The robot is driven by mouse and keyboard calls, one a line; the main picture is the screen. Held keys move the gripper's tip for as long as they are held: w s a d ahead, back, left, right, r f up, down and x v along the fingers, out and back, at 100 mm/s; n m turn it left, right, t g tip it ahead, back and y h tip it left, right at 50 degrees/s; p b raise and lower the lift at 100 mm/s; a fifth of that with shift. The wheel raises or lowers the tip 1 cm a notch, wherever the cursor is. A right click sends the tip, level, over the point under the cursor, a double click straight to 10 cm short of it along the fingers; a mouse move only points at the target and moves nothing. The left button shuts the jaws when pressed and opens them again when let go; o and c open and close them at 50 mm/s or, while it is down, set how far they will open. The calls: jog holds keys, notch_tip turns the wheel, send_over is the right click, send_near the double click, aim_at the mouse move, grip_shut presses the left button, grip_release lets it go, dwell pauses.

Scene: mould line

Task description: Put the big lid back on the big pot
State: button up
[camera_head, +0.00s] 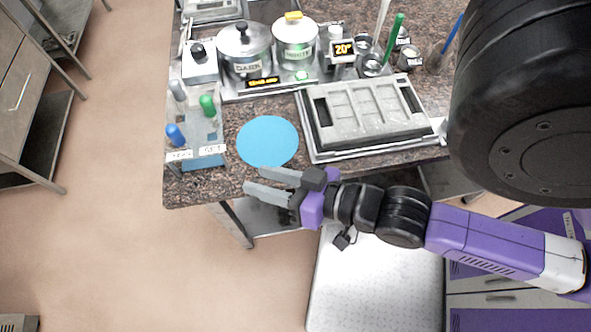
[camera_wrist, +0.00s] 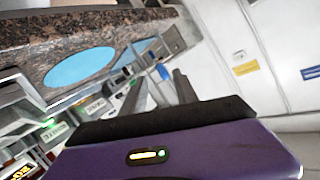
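Two pots stand side by side at the back of the counter. The left pot (camera_head: 247,66) looks slightly wider and carries a silver lid (camera_head: 243,40) with a black knob. The right pot (camera_head: 296,55) carries a pale lid (camera_head: 294,30) with a yellow knob. Both lids appear to sit on their pots; I cannot tell how well they are seated. My gripper (camera_head: 253,180) is open and empty, near the counter's front edge, in front of a round blue mat (camera_head: 267,141). Its two spread fingers also show in the wrist view (camera_wrist: 157,88), with nothing between them.
A grey mould in a tray (camera_head: 310,145) lies right of the mat. Blue and green-topped items (camera_head: 207,105) stand at the left counter edge. A small display reading 20° (camera_head: 344,48) and several upright sticks are at the back right. The blue mat is bare.

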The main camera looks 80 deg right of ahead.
jog(key=s+a+r+n+y, duration=0.1)
jog(key=s+a+n+y, duration=0.1)
jog(key=s+a+n, duration=0.2)
jog(key=s+n, duration=0.2)
jog(key=shift+s+a+r+y, duration=0.25)
jog(key=shift+s+a+y, duration=0.05)
jog(key=shift+a+y, duration=0.1)
jog(key=shift+f, duration=0.1)
jog(key=shift+f+b, duration=0.45)
jog(key=shift+b, duration=0.1)
